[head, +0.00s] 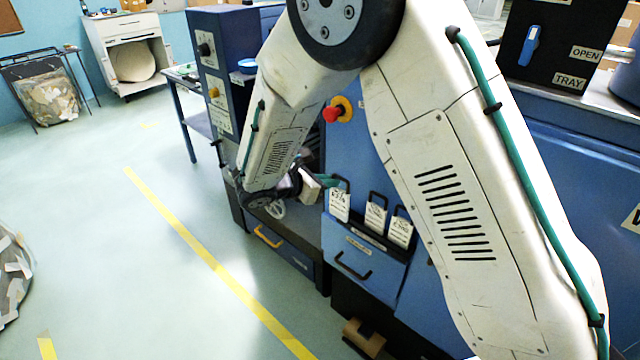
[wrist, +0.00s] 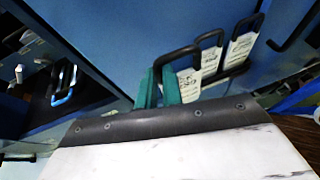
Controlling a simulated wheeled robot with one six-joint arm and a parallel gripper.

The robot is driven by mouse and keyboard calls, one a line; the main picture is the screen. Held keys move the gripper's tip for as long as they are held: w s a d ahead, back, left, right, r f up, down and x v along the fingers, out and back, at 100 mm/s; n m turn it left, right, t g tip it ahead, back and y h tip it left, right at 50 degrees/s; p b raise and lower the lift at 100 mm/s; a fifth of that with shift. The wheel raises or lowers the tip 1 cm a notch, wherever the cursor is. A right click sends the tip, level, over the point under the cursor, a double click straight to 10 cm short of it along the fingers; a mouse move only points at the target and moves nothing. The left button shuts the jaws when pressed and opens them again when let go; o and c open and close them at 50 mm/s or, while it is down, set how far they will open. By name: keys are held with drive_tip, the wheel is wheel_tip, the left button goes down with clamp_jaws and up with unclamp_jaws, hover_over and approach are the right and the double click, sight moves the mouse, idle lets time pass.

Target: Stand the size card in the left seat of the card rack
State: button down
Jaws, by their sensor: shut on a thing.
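The size card (head: 339,205) is white with dark print and a black loop handle. It is upright at the left end of the card rack (head: 372,238), left of two similar cards. My gripper (head: 327,181) has green fingertips, shut on the card's handle. In the wrist view my gripper (wrist: 160,88) closes on one side of that handle, and the card (wrist: 188,84) shows just right of the fingers. Its lower edge is hidden there. I cannot tell whether it is down in the left seat or just above it.
The middle card (head: 375,217) and right card (head: 400,231) stand in the rack, handles up. The rack is on a blue cabinet front above a drawer handle (head: 352,267). A red stop button (head: 332,114) is above. The floor at left is open, with a yellow line (head: 205,255).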

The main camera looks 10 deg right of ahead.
drive_tip(key=shift+w+d+f, duration=0.1)
drive_tip(key=shift+w+d, duration=0.55)
drive_tip(key=shift+d, duration=0.25)
drive_tip(key=shift+w+d+f, duration=0.15)
drive_tip(key=shift+w+d, duration=0.5)
drive_tip(key=shift+d, duration=0.3)
drive_tip(key=shift+w+d+f, duration=0.1)
drive_tip(key=shift+w+d, duration=0.55)
drive_tip(key=shift+d, duration=0.25)
drive_tip(key=shift+f, duration=2.1)
drive_tip(key=c, duration=1.5)
unclamp_jaws()
drive_tip(key=shift+a, duration=0.1)
drive_tip(key=v, duration=0.7)
drive_tip(key=shift+s+a+r, duration=0.15)
drive_tip(key=shift+a+r, duration=0.05)
drive_tip(key=shift+a, duration=0.05)
